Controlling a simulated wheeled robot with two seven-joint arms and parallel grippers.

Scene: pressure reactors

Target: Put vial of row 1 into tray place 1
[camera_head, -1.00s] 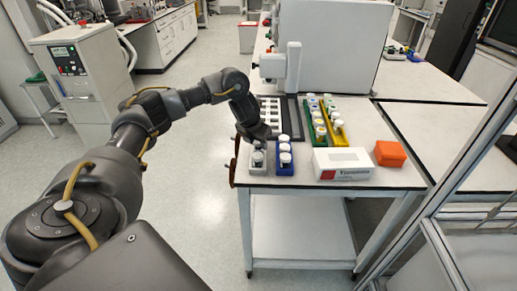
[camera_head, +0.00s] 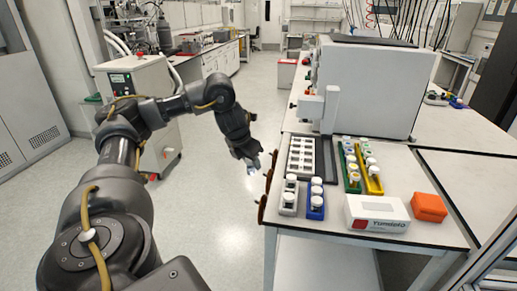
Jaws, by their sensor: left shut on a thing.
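My left gripper (camera_head: 253,167) is off the left edge of the table, over the floor, pointing down. It is shut on a small, pale, bluish-white vial (camera_head: 252,171), largely hidden by the fingers. A dark-framed tray with white slotted inserts (camera_head: 303,155) lies on the table to the right of the gripper. In front of it stand a grey-white rack (camera_head: 288,207) and a blue rack (camera_head: 315,212), both with white-capped vials. Behind and to the right are a green rack (camera_head: 352,183) and a yellow rack (camera_head: 373,186) with more vials. My right gripper is not in view.
A white box with print (camera_head: 377,213) and an orange box (camera_head: 429,208) lie on the front right of the table (camera_head: 450,160). A large grey-white instrument (camera_head: 370,85) stands behind the tray. A wheeled cabinet (camera_head: 140,95) is at the left. The floor beneath the gripper is clear.

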